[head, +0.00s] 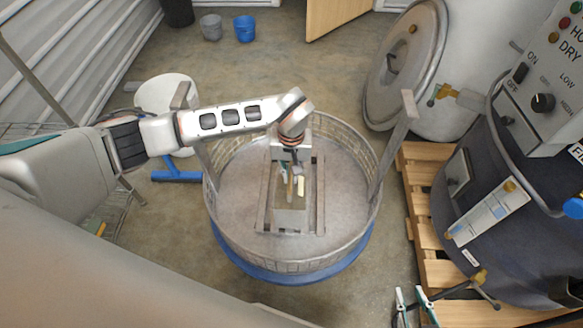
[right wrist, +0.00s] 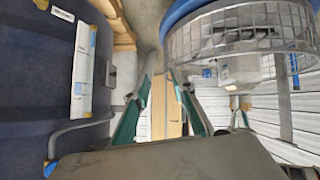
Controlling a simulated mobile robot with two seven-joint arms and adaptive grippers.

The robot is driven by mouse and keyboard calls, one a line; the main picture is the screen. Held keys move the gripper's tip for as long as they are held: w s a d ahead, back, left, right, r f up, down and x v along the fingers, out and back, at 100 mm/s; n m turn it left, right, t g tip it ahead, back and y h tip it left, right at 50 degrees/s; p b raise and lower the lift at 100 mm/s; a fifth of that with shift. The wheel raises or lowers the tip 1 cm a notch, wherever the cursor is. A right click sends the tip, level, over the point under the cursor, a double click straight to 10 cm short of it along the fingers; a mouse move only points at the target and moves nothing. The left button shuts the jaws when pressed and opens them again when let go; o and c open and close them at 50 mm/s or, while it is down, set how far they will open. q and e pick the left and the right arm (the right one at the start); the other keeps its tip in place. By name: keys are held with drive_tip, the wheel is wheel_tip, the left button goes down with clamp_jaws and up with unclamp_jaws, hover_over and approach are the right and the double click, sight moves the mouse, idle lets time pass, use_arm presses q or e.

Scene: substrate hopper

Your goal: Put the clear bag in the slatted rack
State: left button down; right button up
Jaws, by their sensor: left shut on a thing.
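My left gripper (head: 296,188) points down inside a round metal basket and is shut on the clear bag (head: 290,218), a greyish see-through bag. The bag hangs below the fingers, between the rails of the slatted rack (head: 264,200), a narrow metal frame in the middle of the basket floor. The arm and fingers hide part of the bag and rack. I cannot tell whether the bag touches the rack floor. My right gripper (head: 412,305) is at the bottom right of the head view. In the right wrist view its teal fingers (right wrist: 162,115) are apart and empty.
The round basket (head: 290,265) has a mesh wall, upright posts and a blue base. A dark control drum (head: 465,225) stands on a wooden pallet (head: 430,262) at right. A lidded metal drum (head: 405,60) is behind. A white bucket (head: 165,95) stands at left.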

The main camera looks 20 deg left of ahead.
use_arm(q)
drive_tip(key=shift+f, duration=0.65)
drive_tip(key=shift+w+f, duration=0.1)
use_arm(e)
drive_tip(key=shift+w+a+r, duration=0.15)
drive_tip(key=shift+a+r, duration=0.15)
drive_tip(key=shift+r, duration=0.05)
use_arm(q)
drive_tip(key=c, duration=2.2)
unclamp_jaws()
drive_tip(key=shift+f, duration=0.1)
drive_tip(key=shift+o, duration=0.2)
use_arm(e)
drive_tip(key=shift+d+f, duration=0.15)
